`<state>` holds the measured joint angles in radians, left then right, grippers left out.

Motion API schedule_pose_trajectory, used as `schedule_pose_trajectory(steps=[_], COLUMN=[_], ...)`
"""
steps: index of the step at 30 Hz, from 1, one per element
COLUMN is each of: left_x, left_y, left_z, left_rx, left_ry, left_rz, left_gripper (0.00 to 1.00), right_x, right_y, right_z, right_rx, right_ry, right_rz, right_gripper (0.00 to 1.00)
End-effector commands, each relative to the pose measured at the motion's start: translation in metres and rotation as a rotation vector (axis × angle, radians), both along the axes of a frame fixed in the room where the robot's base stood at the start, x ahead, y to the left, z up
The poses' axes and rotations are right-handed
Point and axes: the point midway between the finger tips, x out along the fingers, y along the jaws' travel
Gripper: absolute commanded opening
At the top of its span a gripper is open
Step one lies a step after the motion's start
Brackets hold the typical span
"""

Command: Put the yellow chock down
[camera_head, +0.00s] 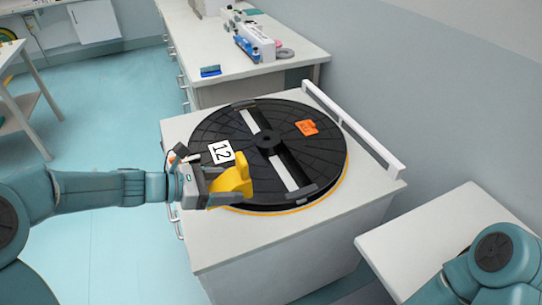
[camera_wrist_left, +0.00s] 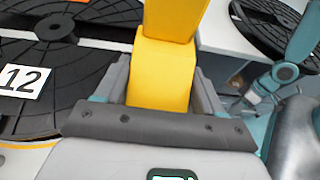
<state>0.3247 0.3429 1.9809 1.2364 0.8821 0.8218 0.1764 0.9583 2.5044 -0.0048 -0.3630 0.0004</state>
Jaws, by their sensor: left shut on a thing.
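The yellow chock (camera_head: 234,178) is an L-shaped block in the jaws of my left gripper (camera_head: 208,185), at the front-left rim of a large black reel (camera_head: 225,125). In the head view it overlaps the rim. I cannot tell if it touches the reel or the cabinet top. In the left wrist view the chock (camera_wrist_left: 163,75) stands between the two grey fingers of my left gripper (camera_wrist_left: 160,92), which are shut on it. The fingers hide its lower sides. My right gripper is not in view; only part of my right arm shows at the lower right.
The reel lies flat on a white cabinet (camera_head: 225,240), bearing a "12" label (camera_head: 221,152) and an orange tag (camera_head: 307,128). A white rail (camera_head: 355,130) runs along the cabinet's right edge. A bench (camera_head: 245,70) with small items stands behind. Another white top (camera_head: 430,240) is at right.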

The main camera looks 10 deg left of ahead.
Motion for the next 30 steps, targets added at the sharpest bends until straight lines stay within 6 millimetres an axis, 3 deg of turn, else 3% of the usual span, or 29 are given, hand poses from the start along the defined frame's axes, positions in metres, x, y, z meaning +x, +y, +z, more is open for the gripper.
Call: schedule_pose_trajectory(steps=[3,7,21,30], left_x=[0.004,0.003,0.002,0.003], left_y=[-0.002,-0.001,-0.003,-0.006], left_z=[0.035,0.04,-0.087,-0.124], left_rx=[0.003,-0.002,-0.006,-0.005], left_ry=[-0.009,0.004,0.01,0.009], left_rz=[0.009,0.019,0.019,0.018], left_gripper=[0.26,0.26,0.26,0.26], right_x=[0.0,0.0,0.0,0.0], right_y=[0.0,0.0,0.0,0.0], right_z=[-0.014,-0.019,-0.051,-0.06], right_rx=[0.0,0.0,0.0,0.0], right_ry=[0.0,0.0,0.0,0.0], right_rz=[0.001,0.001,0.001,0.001], right_gripper=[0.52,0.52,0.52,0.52])
